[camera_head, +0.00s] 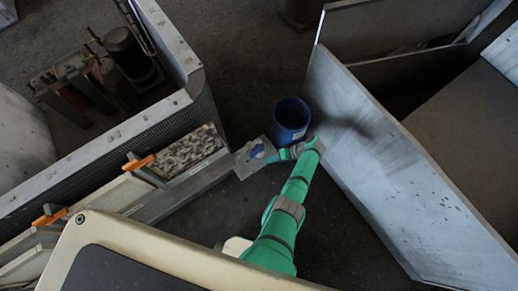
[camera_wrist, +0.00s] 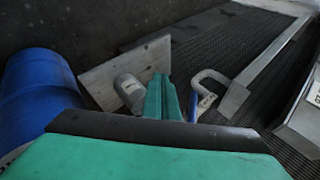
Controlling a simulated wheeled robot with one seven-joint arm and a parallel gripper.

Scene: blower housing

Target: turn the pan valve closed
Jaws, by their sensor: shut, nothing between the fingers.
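A square grey plate (camera_head: 243,170) with a small blue handle (camera_head: 257,150) on it stands at the middle of the head view; I take this handle for the pan valve. The grey plate (camera_wrist: 105,78) also shows in the wrist view, with a grey cylinder (camera_wrist: 128,92) in front of it. A narrow blue piece (camera_wrist: 193,105) shows just right of my fingers, probably the handle. My gripper (camera_head: 280,155) is right beside the plate. Its green fingers (camera_wrist: 163,85) are together and empty. I cannot tell whether they touch the handle, and its far end is hidden.
A blue drum (camera_head: 291,118) stands just behind my gripper and fills the left of the wrist view (camera_wrist: 38,85). A large grey slanted panel (camera_head: 385,170) rises close on the right. A mesh-sided housing (camera_head: 110,150) with orange clips lies left. Dark floor is free between them.

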